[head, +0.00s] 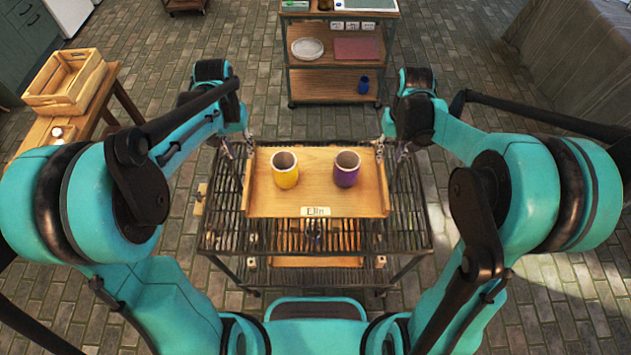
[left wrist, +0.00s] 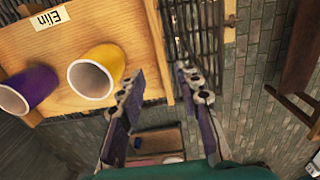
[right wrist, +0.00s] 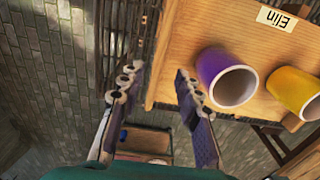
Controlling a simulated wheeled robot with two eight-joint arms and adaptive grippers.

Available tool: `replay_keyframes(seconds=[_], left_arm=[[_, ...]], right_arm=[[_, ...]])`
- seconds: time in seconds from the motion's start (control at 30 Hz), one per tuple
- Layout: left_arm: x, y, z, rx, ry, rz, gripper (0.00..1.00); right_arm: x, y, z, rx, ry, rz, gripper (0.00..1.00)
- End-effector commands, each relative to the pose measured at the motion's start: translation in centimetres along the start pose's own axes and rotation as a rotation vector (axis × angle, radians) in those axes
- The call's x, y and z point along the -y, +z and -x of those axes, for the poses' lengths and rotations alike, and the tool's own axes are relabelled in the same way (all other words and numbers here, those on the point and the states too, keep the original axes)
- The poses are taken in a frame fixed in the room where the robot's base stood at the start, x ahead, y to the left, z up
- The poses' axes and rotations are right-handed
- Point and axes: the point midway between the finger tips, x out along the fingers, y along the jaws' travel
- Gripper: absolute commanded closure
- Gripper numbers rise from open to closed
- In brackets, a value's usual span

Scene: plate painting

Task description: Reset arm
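A wooden tray (head: 315,190) labelled "Elin" lies on a dark slatted rack. A yellow cup (head: 286,170) stands on its left part and a purple cup (head: 347,170) on its right part. Both cups look upright and empty. My left gripper (head: 238,149) is at the tray's left side. In the left wrist view its fingers (left wrist: 160,82) are apart, with the tray's side edge between them in the picture. My right gripper (head: 392,150) is at the tray's right side, its fingers (right wrist: 156,78) also apart around that edge in the picture. I cannot tell whether either touches the tray.
The slatted rack cart (head: 320,236) stands in front of me. Behind it is a shelf cart (head: 335,73) with a white plate (head: 307,48) and a small blue cup (head: 363,85). A wooden crate (head: 65,81) sits on a table at left. Brick floor is open at right.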

Motion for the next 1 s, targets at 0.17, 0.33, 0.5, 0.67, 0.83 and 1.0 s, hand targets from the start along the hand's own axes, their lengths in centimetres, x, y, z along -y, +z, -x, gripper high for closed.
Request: replay_keyframes(seconds=[0.17, 0.33, 0.5, 0.67, 0.83, 1.0], left_arm=[[0.0, 0.0, 0.0, 0.0, 0.0, 0.0, 0.66], [0.0, 0.0, 0.0, 0.0, 0.0, 0.0, 0.66], [0.0, 0.0, 0.0, 0.0, 0.0, 0.0, 0.66], [0.0, 0.0, 0.0, 0.0, 0.0, 0.0, 0.66], [-0.1, 0.3, 0.1, -0.01, -0.001, 0.0, 0.66], [-0.5, 2.7, 0.5, -0.097, -0.004, -0.001, 0.66]], right_arm=[[0.0, 0.0, 1.6, 0.0, 0.0, 0.0, 0.66], [0.0, 0.0, 1.9, 0.0, 0.0, 0.0, 0.66], [0.0, 0.0, 1.9, 0.0, 0.0, 0.0, 0.66], [0.0, 0.0, 1.8, 0.0, 0.0, 0.0, 0.66], [0.1, 0.3, 1.9, -0.011, 0.0, 0.0, 0.66], [0.5, 2.7, 2.3, -0.097, 0.004, 0.001, 0.66]])
